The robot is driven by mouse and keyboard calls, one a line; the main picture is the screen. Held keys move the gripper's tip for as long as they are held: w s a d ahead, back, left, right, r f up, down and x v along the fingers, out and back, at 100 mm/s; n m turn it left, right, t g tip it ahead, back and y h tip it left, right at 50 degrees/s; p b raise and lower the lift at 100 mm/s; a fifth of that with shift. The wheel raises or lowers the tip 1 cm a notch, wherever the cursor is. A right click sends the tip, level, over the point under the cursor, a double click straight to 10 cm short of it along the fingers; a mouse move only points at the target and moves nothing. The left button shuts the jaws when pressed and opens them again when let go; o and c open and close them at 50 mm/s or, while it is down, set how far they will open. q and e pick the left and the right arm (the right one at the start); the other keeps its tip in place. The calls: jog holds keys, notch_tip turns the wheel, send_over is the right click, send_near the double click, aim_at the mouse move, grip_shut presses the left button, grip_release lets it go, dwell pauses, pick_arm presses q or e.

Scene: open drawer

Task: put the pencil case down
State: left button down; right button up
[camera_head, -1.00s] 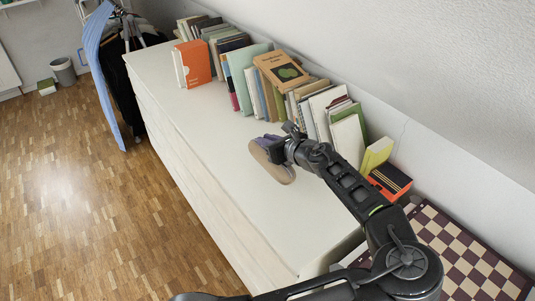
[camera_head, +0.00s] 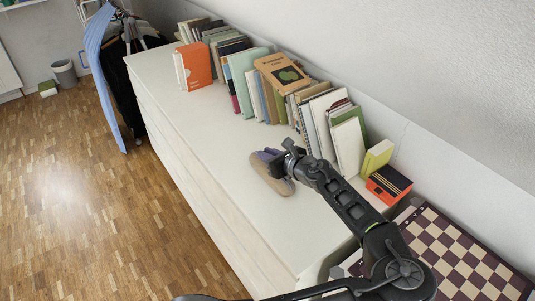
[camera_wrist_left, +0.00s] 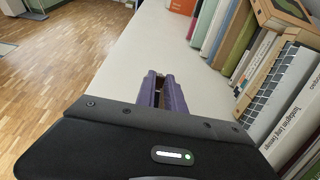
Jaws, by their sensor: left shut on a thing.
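The pencil case appears as a tan, rounded shape (camera_head: 264,176) at my left gripper, on or just above the white cabinet top (camera_head: 205,130). My left gripper (camera_head: 273,157) is shut on it, with purplish finger parts beyond the black wrist. In the left wrist view, two purple finger-like parts (camera_wrist_left: 161,92) stick out past the black gripper body. A narrow brownish strip shows between them, and the rest of the case is hidden there. I cannot tell whether the case touches the surface. My right gripper is not in view.
A long row of books (camera_head: 297,98) stands along the wall behind the gripper. An orange and black box (camera_head: 388,185) and a checkered board (camera_head: 462,255) are at the right. The cabinet top is clear left of and in front of the case.

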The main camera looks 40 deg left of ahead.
pick_arm(q)
jog(key=c, duration=1.4)
grip_release()
jog(key=shift+f, duration=0.1)
jog(key=shift+c, duration=0.2)
jog(key=shift+d+r, duration=0.2)
jog(key=shift+d, duration=0.15)
jog(key=b+v, duration=0.1)
jog(key=v, duration=1)
jog(key=shift+s+d+r, duration=0.1)
